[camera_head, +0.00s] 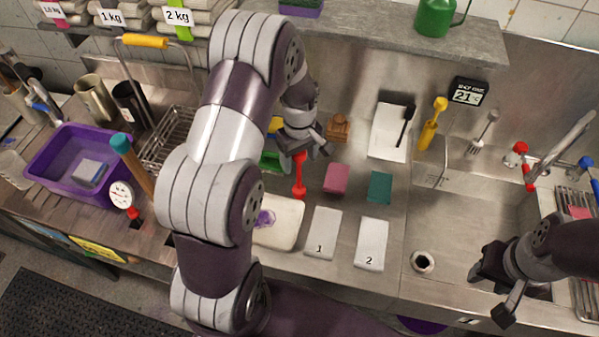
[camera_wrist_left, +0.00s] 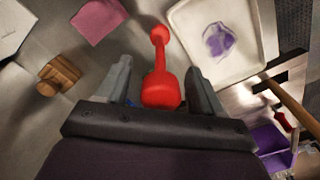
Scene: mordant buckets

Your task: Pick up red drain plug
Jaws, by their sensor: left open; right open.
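The red drain plug (camera_head: 299,176) shows at the middle of the head view, just below my left gripper (camera_head: 307,152). It has a wide end, a thin neck and a small knob. In the left wrist view the red drain plug (camera_wrist_left: 161,70) has its wide end between the two fingers of my left gripper (camera_wrist_left: 160,85). Gaps show on both sides of it, so the fingers are open around it and not closed on it. My right gripper (camera_head: 491,285) is open and empty at the lower right, over the sink's front edge.
A white tray (camera_head: 287,234) with a purple stain lies near the plug. A brown wooden block (camera_head: 338,127) stands behind. The sink (camera_head: 470,225) is at right.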

